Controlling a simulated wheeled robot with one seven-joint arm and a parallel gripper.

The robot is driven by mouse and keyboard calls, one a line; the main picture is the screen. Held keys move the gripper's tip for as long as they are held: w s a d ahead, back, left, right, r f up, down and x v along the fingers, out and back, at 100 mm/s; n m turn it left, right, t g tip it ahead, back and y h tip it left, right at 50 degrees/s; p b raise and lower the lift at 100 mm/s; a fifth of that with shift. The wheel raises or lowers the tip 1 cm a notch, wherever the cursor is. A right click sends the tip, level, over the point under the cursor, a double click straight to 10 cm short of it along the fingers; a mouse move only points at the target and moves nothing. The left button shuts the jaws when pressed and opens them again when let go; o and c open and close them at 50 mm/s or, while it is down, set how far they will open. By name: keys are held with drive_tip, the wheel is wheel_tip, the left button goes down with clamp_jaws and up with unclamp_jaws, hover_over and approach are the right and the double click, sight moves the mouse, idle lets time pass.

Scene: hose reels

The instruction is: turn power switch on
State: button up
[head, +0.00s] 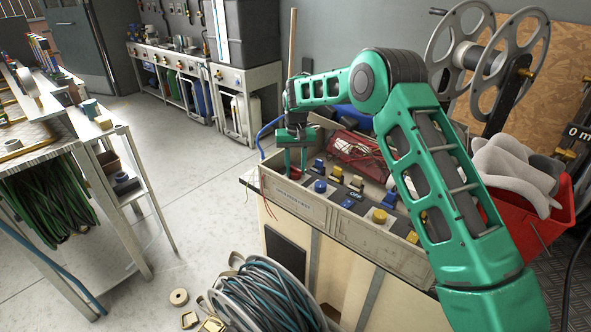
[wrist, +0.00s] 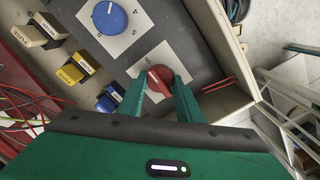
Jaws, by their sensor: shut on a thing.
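A red knob (wrist: 160,80) sits on a white square plate on the dark control panel (wrist: 118,75) in the wrist view. My gripper (wrist: 161,90) is shut on this knob, with one green finger on each side. In the head view my gripper (head: 295,170) points down at the left end of the control box (head: 340,222). I cannot tell which control is the power switch.
A blue dial (wrist: 109,17) is beside the red knob. Red wires (wrist: 18,108) lie in a bin behind the switches. A hose reel (head: 265,295) stands in front of the box, and a red bin (head: 535,225) to its right.

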drive_tip(key=shift+w+r, duration=0.25)
drive_tip(key=shift+w, duration=0.05)
drive_tip(key=o, duration=1)
drive_tip(key=shift+o, duration=0.2)
drive_tip(key=shift+s+f, duration=0.1)
drive_tip(key=shift+f, duration=0.05)
wheel_tip(320, 180, up, 11)
drive_tip(key=shift+f, duration=0.15)
drive_tip(key=shift+d, duration=0.1)
